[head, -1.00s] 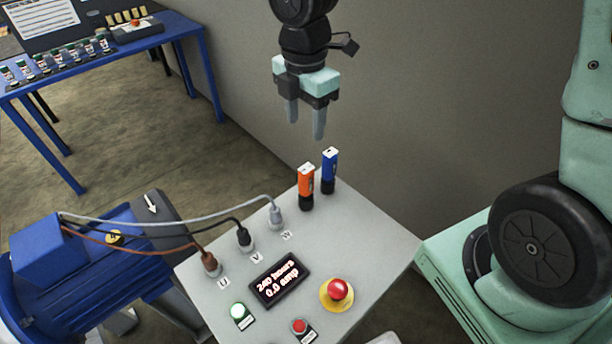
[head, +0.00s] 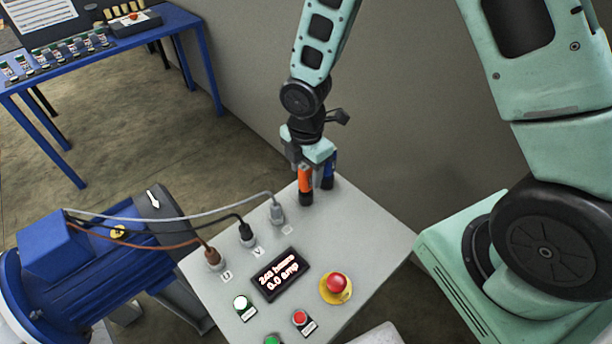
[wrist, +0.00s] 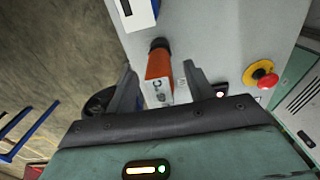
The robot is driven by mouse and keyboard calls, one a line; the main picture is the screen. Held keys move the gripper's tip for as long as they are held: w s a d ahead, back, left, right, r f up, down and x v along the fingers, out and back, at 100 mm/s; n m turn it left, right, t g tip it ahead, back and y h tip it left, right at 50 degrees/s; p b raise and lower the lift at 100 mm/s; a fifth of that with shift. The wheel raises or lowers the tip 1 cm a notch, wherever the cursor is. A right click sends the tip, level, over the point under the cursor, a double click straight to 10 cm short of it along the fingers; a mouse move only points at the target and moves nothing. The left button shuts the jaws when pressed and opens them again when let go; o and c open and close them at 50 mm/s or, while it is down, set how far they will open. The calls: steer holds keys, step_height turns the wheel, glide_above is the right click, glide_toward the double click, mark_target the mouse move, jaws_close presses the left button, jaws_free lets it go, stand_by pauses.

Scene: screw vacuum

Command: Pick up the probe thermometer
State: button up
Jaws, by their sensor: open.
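An orange device with a black lower end (head: 305,183) stands upright at the back corner of the grey panel. In the wrist view my open fingers (wrist: 160,72) are on either side of the orange body, with a gap visible on each side. A similar blue device (head: 329,176) stands just to the right, partly hidden by my gripper.
The blue device's white top (wrist: 139,14) is close beyond my fingers in the wrist view. Cable plugs (head: 277,214) stand left of the devices. A red emergency button (head: 337,283) and a display (head: 279,274) are nearer on the panel. A wall (head: 400,120) rises behind.

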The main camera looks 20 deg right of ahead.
steer(key=shift+f, duration=1.05)
steer(key=c, duration=1.1)
steer(key=shift+c, duration=0.2)
